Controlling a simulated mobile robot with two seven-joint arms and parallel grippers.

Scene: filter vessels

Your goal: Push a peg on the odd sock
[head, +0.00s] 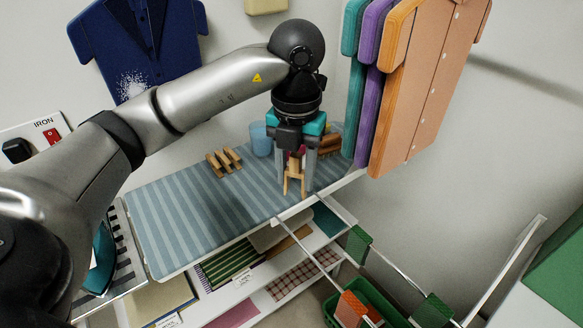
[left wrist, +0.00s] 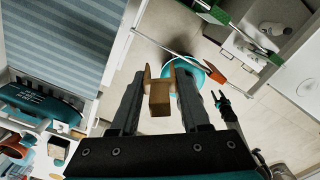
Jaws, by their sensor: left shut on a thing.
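My left gripper (head: 294,185) points down past the front edge of the striped board. It is shut on a wooden peg (head: 294,181), whose two prongs point down. In the left wrist view the peg (left wrist: 160,98) sits between the fingertips. Folded green pieces (head: 357,245) (head: 432,310) and an orange one (head: 350,308) hang on the rails below and to the right; they look like socks. The orange one differs in colour. The peg is apart from them. In the left wrist view, a small dark gripper, seemingly my right one (left wrist: 219,98), shows; its jaws are too small to judge.
More wooden pegs (head: 223,161) lie on the striped board (head: 190,215) near a blue cup (head: 260,139). Thin rails (head: 395,285) cross over a green basket (head: 385,300). Hanging shirts (head: 425,90) stand close to the right of my left gripper. Shelves (head: 240,275) lie under the board.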

